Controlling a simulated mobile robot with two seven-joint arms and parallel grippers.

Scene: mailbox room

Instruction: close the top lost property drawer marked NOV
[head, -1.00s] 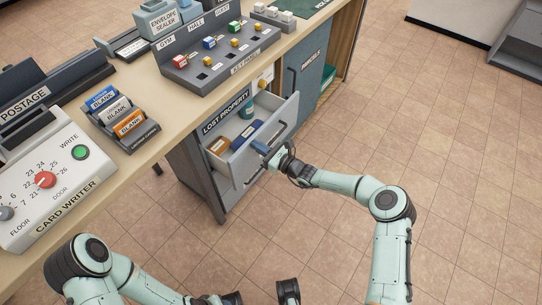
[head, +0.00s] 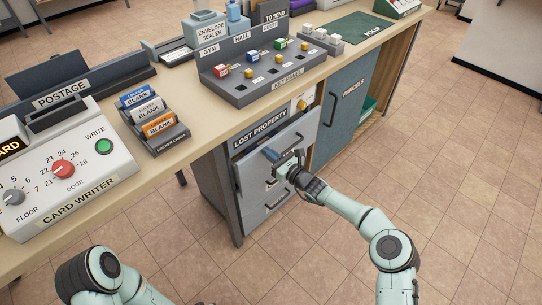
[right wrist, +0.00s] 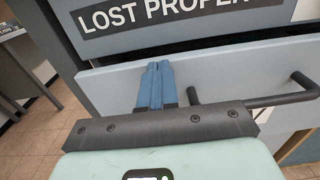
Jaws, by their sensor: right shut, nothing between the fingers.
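The top lost property drawer (head: 253,174) is the upper grey front under the LOST PROPERTY sign (head: 260,130).
Another grey drawer (head: 262,209) is below. The blue PARCELS door (head: 343,115) is to the right. The counter above holds the key panel (head: 270,77), a card rack (head: 160,138) and the card writer (head: 75,190). The tiled floor in front is clear.

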